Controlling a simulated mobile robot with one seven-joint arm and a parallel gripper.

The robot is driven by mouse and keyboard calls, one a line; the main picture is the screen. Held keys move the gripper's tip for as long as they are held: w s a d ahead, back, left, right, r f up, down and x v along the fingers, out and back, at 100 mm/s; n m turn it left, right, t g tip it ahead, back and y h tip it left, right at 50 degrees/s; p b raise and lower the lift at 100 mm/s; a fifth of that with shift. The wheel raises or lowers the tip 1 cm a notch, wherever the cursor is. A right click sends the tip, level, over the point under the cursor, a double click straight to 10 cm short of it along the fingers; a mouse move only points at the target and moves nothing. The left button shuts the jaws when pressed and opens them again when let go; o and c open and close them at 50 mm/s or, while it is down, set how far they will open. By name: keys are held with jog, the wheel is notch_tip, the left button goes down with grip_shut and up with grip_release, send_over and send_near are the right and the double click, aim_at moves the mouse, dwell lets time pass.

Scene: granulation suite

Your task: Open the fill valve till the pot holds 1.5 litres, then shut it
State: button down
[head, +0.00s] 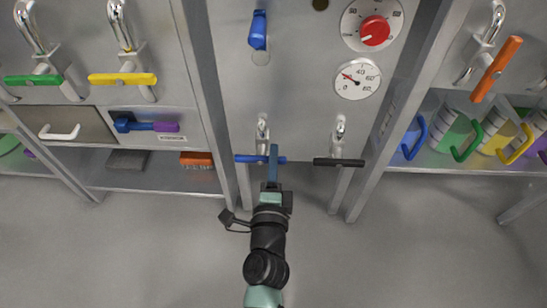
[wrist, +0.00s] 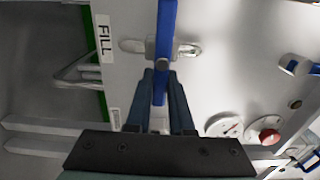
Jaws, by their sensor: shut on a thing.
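The fill valve's blue bar handle (head: 246,158) lies crosswise below its metal pipe, at the lower edge of the grey middle panel. In the wrist view the blue handle (wrist: 167,22) runs up and down the picture beside a white FILL label (wrist: 104,39). My gripper (head: 273,155) reaches it from the front. In the wrist view my gripper's fingers (wrist: 161,82) are shut on the handle near its round pivot. I cannot make out the pot or its level in either view.
A black bar handle (head: 345,162) sits just right of the blue one. Above are a blue lever (head: 258,31), a red knob (head: 374,31) and a round gauge (head: 357,78). Shelves with handled containers (head: 455,130) stand at right. The floor in front is clear.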

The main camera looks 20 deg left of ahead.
jog(key=c, duration=0.8)
grip_release()
jog(key=b+v, duration=0.1)
jog(key=v, duration=1.2)
